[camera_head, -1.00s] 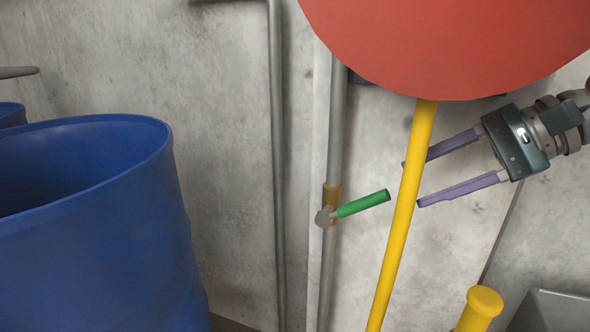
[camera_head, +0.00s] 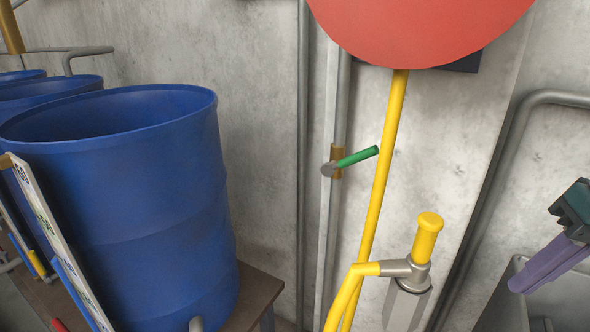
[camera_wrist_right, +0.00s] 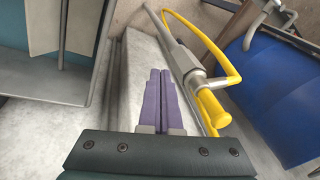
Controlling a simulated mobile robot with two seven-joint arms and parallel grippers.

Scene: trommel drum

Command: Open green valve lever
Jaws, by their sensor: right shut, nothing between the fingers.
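The green valve lever (camera_head: 357,157) sticks out to the right and slightly up from a brass valve body (camera_head: 337,161) on a grey vertical wall pipe. My right gripper (camera_head: 520,286) is at the right edge of the head view, well right of and below the lever, and apart from it. Its purple fingers also show in the right wrist view (camera_wrist_right: 161,75), where they lie side by side, shut with nothing between them. I cannot make out the lever in the right wrist view. My left gripper is not in view.
A yellow pole (camera_head: 383,180) with a red disc (camera_head: 420,30) stands just right of the lever. A yellow-capped handle (camera_head: 428,235) stands below. A large blue barrel (camera_head: 130,190) is at left, on a brown surface. A grey metal bin (camera_head: 503,300) is at lower right.

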